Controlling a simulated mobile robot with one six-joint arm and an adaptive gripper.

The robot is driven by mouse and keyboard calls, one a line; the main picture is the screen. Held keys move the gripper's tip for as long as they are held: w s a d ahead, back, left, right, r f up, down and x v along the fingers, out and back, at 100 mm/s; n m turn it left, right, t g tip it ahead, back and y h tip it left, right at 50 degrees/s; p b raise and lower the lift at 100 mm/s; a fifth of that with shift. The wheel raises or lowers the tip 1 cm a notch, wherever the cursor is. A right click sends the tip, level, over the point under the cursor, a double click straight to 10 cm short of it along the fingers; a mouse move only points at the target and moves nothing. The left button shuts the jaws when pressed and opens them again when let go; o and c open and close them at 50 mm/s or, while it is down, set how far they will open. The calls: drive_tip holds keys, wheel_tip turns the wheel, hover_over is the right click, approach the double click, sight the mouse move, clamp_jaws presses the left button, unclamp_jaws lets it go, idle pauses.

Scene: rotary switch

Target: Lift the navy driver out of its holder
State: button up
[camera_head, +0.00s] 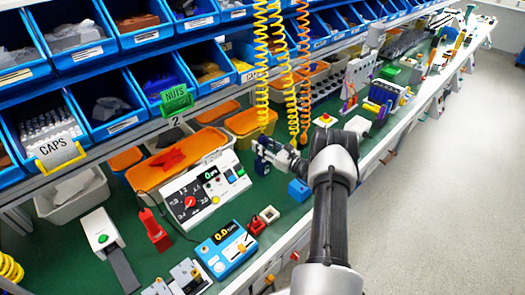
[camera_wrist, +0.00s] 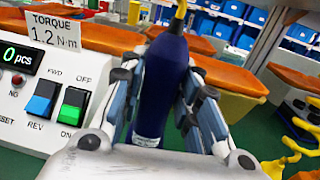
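The navy driver (camera_wrist: 163,85) stands in the middle of the wrist view, with a yellow cord at its top end and a pale band near its lower end. My gripper (camera_wrist: 165,100) has one finger on each side of it, and both fingers appear to press against its body. In the head view my gripper (camera_head: 268,150) is at the bench, just below the hanging coiled cords. The driver is too small and covered there to make out clearly. I cannot make out its holder in either view, so I cannot tell whether the driver is seated in it.
A white control box (camera_head: 205,190) with a dial and buttons stands left of my gripper; its rocker switches (camera_wrist: 55,105) show close by in the wrist view. Yellow and orange coiled cords (camera_head: 262,60) hang above. Orange-lidded bins (camera_head: 150,170) lie behind. A blue block (camera_head: 298,190) sits in front.

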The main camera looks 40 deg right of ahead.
clamp_jaws()
drive_tip(key=shift+r, duration=0.15)
wheel_tip(320, 180, up, 20)
drive_tip(key=p, duration=0.4)
drive_tip(key=shift+p, duration=0.35)
unclamp_jaws()
clamp_jaws()
